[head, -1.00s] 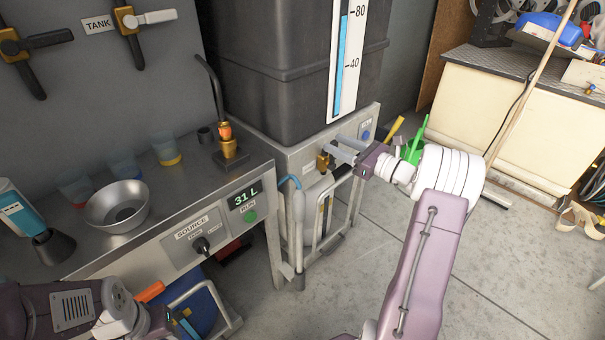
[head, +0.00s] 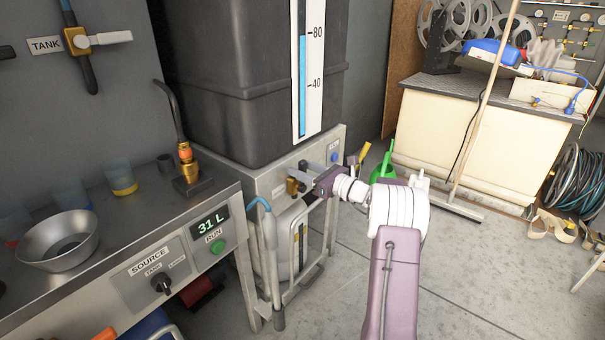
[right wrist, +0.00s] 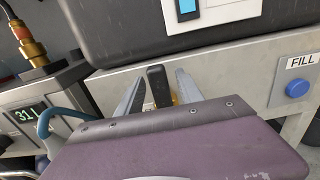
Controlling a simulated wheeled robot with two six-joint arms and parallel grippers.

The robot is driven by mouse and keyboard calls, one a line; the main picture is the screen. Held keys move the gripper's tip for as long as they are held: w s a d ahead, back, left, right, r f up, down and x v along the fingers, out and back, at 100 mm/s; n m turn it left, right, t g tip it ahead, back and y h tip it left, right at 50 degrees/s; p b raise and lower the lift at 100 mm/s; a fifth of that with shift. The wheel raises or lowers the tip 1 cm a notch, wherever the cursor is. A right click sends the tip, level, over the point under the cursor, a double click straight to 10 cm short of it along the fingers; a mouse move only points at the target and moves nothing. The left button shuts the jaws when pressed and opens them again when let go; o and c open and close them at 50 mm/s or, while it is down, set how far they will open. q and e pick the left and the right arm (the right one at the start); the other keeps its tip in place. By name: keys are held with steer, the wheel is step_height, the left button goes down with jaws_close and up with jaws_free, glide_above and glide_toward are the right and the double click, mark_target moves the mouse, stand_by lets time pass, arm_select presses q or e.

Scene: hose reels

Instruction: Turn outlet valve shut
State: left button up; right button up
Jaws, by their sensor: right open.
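The outlet valve is a brass fitting (head: 292,187) low on the front of the dark tank's stand. In the right wrist view its black handle (right wrist: 157,84) stands upright between my two fingers, with a little brass showing beneath. My right gripper (head: 302,174) reaches in from the right and is open, its fingers on either side of the handle. In the right wrist view the gripper (right wrist: 160,80) shows both grey fingers spread, with gaps at the handle's sides. The fingers' contact with the handle cannot be told. My left gripper is out of view.
The dark tank (head: 245,85) shows a blue level gauge (head: 303,85). A metal bench (head: 135,235) at left bears a funnel bowl (head: 58,240) and a 31 L display (head: 210,221). A blue FILL button (right wrist: 297,89) is right of the valve. A green can (head: 383,170) stands behind my right wrist.

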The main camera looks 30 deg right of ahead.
jaws_close()
stand_by(1.4)
